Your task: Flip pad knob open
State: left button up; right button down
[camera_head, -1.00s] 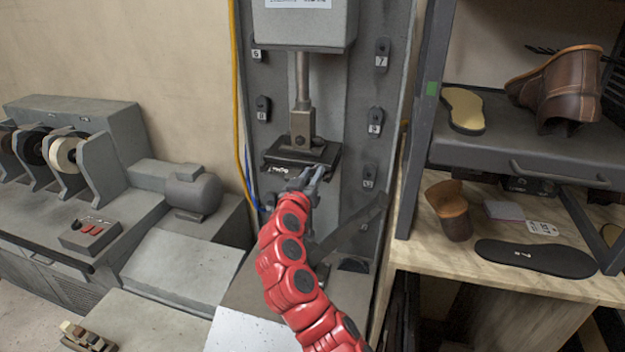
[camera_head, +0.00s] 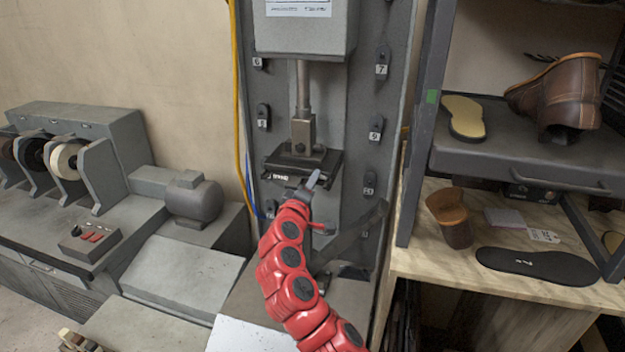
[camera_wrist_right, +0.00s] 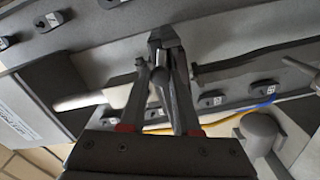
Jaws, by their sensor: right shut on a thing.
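The press pad (camera_head: 322,160) is a dark flat block under the metal ram of the grey machine. My right gripper (camera_head: 310,184) is at its front lower edge, its red arm reaching up from below. In the right wrist view, the fingers of my right gripper (camera_wrist_right: 164,42) are closed together around a small dark grey piece with a rounded end (camera_wrist_right: 160,76), which looks like the pad knob. The fingers hide much of it, and I cannot tell how far it is turned. My left gripper is not in view.
The ram shaft (camera_head: 303,90) stands above the pad. Numbered hooks (camera_head: 382,62) line the machine's back panel. A shelf (camera_head: 500,155) with a brown boot (camera_head: 560,95) and soles is at right. A grinding machine (camera_head: 85,120) is at left.

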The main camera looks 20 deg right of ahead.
jog(key=shift+n+p, duration=0.85)
jog(key=shift+n, duration=1.15)
jog(key=shift+f, duration=0.1)
jog(key=c, duration=0.7)
grip_release()
jog(key=shift+o, duration=0.2)
jog(key=b+v, duration=0.6)
jog(key=v, duration=1.1)
jog(key=shift+a, duration=0.25)
